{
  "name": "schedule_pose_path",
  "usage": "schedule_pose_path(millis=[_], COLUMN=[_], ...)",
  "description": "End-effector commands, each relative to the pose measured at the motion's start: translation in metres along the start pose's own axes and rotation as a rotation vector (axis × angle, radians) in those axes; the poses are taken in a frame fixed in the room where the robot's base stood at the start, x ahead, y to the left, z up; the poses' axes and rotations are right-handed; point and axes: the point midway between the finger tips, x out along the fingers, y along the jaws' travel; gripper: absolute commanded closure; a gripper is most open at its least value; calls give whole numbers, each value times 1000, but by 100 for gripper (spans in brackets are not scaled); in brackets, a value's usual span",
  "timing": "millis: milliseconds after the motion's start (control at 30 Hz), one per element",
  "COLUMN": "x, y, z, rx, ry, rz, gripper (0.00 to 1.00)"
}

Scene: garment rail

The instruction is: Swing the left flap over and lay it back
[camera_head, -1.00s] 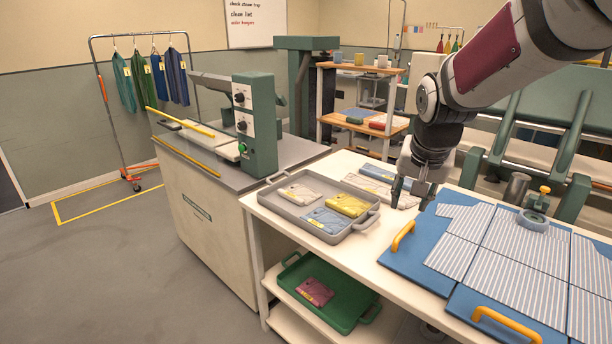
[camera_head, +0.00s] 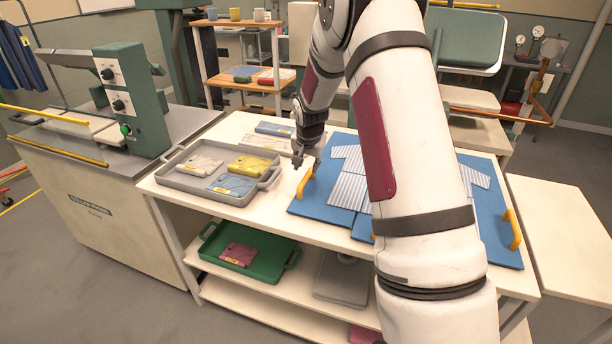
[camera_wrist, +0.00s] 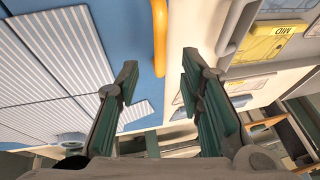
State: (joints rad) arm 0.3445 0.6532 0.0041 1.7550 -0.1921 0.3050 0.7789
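The blue folding board (camera_head: 484,215) lies on the white table with a striped shirt (camera_head: 348,190) spread on it. The left flap (camera_head: 304,207) lies flat and carries an orange handle (camera_head: 305,184) at its left edge. My gripper (camera_head: 298,163) hangs just above and beside that handle, pointing down. In the wrist view, my gripper (camera_wrist: 160,66) has its fingers wide apart, and the orange handle (camera_wrist: 160,35) appears between the fingertips. I see no contact. My arm hides the middle of the board and much of the shirt in the head view.
A grey tray (camera_head: 167,178) with folded garments stands close left of the board. A second orange handle (camera_head: 515,229) is on the board's right. A green tray (camera_head: 286,264) sits on the shelf below.

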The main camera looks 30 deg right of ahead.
Motion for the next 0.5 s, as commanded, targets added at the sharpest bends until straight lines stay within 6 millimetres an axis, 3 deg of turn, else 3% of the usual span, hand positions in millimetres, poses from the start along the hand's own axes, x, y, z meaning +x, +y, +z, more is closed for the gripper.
schedule_pose_path(millis=[200, 500], x=[42, 73], y=[1, 0], z=[1, 0], rx=[-1, -1], ry=[-2, 0], rz=[2, 0], gripper=[65, 65])
